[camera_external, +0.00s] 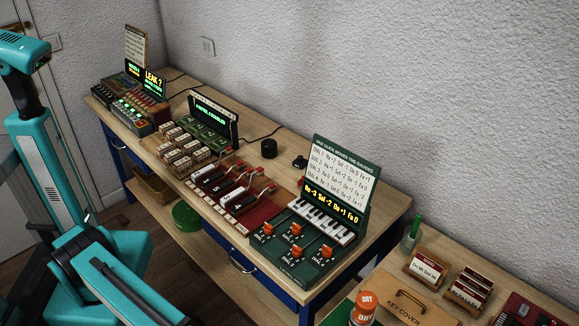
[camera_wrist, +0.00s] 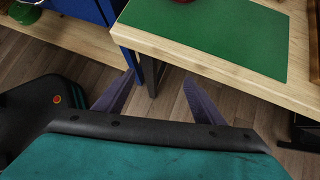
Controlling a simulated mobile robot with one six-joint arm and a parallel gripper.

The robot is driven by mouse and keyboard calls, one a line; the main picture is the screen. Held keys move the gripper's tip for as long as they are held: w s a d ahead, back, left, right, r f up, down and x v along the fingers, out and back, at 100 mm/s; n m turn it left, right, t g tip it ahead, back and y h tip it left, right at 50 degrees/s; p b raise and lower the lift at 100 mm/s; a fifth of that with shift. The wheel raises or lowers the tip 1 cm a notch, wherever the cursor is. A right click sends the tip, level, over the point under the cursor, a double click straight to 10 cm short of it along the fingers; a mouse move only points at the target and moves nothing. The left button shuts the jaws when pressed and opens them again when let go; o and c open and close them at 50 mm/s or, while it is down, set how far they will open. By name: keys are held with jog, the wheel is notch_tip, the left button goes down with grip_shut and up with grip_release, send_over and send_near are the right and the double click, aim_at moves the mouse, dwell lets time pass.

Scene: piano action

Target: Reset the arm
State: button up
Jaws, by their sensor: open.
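My gripper (camera_wrist: 158,76) shows in the wrist view as two dark purplish fingers spread apart, with nothing between them. It is over the wooden floor, just in front of the edge of a wooden bench with a green mat (camera_wrist: 215,35). In the external view my teal arm fills the left side, bent and standing in front of the long workbench (camera_external: 290,128). My fingers cannot be made out in that view.
The workbench holds a small keyboard panel (camera_external: 322,219), a red key panel (camera_external: 232,193), wooden blocks (camera_external: 180,154) and lit displays. A lower bench at the right bears a key cover (camera_external: 408,303) and an orange-capped container (camera_external: 363,308). A green round object (camera_external: 186,216) sits on the lower shelf.

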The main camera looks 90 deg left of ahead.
jog(key=s+a+f+n+g+h, duration=0.1)
jog(key=s+a+f+n+g, duration=0.1)
jog(key=s+a+f+n, duration=0.5)
jog(key=s+a+f+g+h+p, duration=0.15)
jog(key=s+a+f, duration=0.25)
jog(key=f, duration=0.7)
jog(key=s+a+f+n+g+h, duration=0.1)
jog(key=s+a+f+n+g, duration=0.1)
jog(key=s+a+f+n, duration=0.35)
jog(key=s+a+f+n+g+h, duration=0.1)
jog(key=s+a+f+n, duration=0.1)
jog(key=s+f+n, duration=0.2)
jog(key=s+a+f+n+g+h, duration=0.1)
jog(key=s+a+f+n, duration=0.2)
jog(key=s, duration=0.8)
jog(key=s+a+f+n+g+h, duration=0.1)
jog(key=s+a+f+n+h, duration=0.1)
jog(key=s+f, duration=0.4)
jog(key=s+a+n+p, duration=0.1)
jog(key=s+n, duration=0.1)
jog(key=shift+f+n, duration=0.3)
jog(key=shift+n, duration=0.05)
